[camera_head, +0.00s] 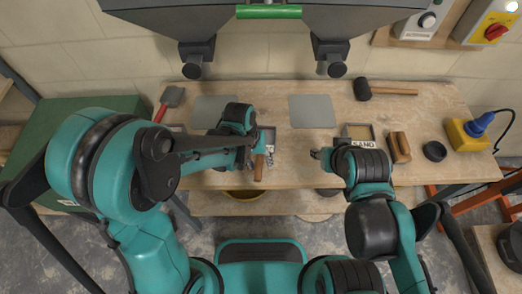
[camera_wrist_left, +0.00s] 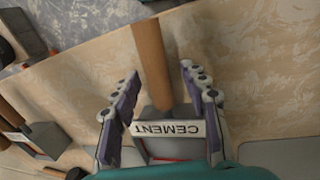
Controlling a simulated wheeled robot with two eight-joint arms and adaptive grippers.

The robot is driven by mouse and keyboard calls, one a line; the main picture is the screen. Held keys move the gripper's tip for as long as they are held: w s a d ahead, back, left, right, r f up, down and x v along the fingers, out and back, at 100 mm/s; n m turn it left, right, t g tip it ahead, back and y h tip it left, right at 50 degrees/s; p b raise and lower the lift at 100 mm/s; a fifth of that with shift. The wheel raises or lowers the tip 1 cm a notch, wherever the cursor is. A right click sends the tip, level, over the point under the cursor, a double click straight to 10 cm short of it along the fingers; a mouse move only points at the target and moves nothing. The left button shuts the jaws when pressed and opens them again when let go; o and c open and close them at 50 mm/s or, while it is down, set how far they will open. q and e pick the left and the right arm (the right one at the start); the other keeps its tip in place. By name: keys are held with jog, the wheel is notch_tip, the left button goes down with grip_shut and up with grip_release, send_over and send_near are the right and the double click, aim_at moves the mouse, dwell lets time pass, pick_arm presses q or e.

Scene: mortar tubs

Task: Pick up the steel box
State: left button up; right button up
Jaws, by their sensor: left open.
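A grey box with a white CEMENT label (camera_wrist_left: 168,129) lies between the fingers of my left gripper (camera_wrist_left: 160,76) in the left wrist view. The fingers are apart, one on each side; whether they touch it cannot be told. A wooden handle (camera_wrist_left: 151,55) extends from the box. In the head view my left arm hides most of this box. A second box, labelled SAND (camera_head: 361,143), stands on the bench to the right, partly behind my right arm. My right gripper (camera_head: 321,155) is at the bench's front part, left of the SAND box, its opening unclear.
The wooden bench (camera_head: 430,105) carries two grey plates (camera_head: 312,111), a mallet (camera_head: 390,91), a wooden-backed tool (camera_head: 399,147), a black round pot (camera_head: 434,151) and a yellow thing with a blue top (camera_head: 470,134). A red-handled tool (camera_head: 168,101) lies at the left.

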pick_arm(q)
grip_shut()
jog(key=shift+r, duration=0.1)
